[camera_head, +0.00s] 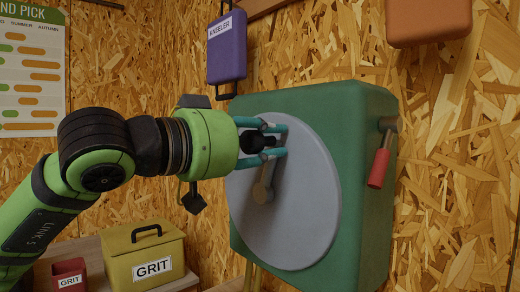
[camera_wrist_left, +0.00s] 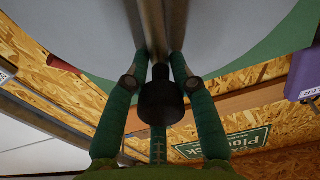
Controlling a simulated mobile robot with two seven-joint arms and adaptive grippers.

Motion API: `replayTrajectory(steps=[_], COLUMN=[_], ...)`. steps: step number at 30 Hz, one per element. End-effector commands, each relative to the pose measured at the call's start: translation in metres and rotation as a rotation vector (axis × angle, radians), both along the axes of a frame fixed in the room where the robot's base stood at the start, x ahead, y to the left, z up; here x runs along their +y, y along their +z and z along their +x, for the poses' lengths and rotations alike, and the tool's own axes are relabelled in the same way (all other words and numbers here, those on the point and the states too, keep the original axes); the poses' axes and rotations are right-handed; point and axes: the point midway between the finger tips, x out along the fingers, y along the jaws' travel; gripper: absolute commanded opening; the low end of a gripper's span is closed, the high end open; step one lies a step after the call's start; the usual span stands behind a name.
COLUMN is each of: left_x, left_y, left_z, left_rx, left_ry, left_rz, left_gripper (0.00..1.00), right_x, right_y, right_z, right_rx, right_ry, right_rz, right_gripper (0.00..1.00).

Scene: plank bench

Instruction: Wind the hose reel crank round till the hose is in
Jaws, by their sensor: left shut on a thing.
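The hose reel is a green box (camera_head: 345,180) on the wall with a round grey disc (camera_head: 300,210) on its front. A crank arm (camera_head: 264,180) runs upward from low on the disc to a black knob (camera_head: 256,141). My left gripper (camera_head: 277,140) reaches in from the left and is shut on the knob, with its teal fingers above and below it. In the left wrist view the black knob (camera_wrist_left: 160,98) and metal crank arm (camera_wrist_left: 154,30) lie between the fingers of my left gripper (camera_wrist_left: 160,72). My right gripper is out of view.
A red-handled lever (camera_head: 379,166) sticks out on the reel's right side. A purple kneeler (camera_head: 227,48) hangs above left, a brown-orange object (camera_head: 428,20) above right. A yellow grit box (camera_head: 145,257) and red grit container (camera_head: 69,273) stand below left.

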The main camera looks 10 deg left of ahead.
Motion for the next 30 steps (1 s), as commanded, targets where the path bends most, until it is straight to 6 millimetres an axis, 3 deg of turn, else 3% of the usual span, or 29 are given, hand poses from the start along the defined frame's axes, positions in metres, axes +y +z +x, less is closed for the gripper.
replayTrajectory(steps=[9, 30], left_x=[-0.014, -0.022], left_y=[-0.011, -0.018], left_z=[-0.023, -0.029], left_rx=[-0.141, -0.219], left_ry=[0.004, 0.003], left_rz=[0.185, 0.289], left_gripper=[0.00, 0.00], right_x=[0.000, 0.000], right_y=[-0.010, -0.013], right_z=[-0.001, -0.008], right_rx=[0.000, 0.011], right_ry=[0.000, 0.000], right_rz=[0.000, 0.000], right_gripper=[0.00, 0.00])
